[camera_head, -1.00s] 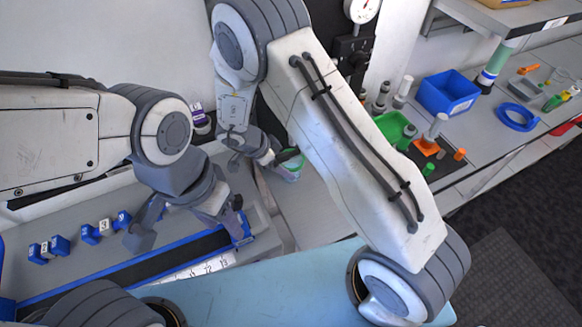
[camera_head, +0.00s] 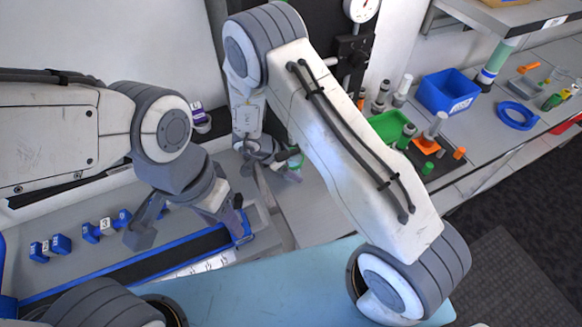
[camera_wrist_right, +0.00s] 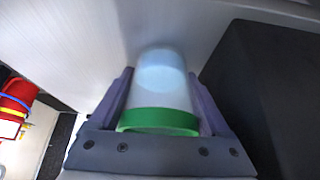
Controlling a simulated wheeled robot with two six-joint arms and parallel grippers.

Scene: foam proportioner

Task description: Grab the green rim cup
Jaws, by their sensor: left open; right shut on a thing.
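The green rim cup (camera_wrist_right: 158,92) is a pale, translucent cup with a green band, seen in the right wrist view between my two fingers. My right gripper (camera_wrist_right: 160,105) is shut on it, with one finger along each side. In the head view the right gripper (camera_head: 272,160) is beside the grey bench, and a small bit of the cup's green (camera_head: 294,160) shows by the fingers; the rest is hidden. My left gripper (camera_head: 190,228) is open and empty above the blue-edged rail at the left.
A dark box (camera_wrist_right: 250,90) stands close right of the cup in the wrist view.

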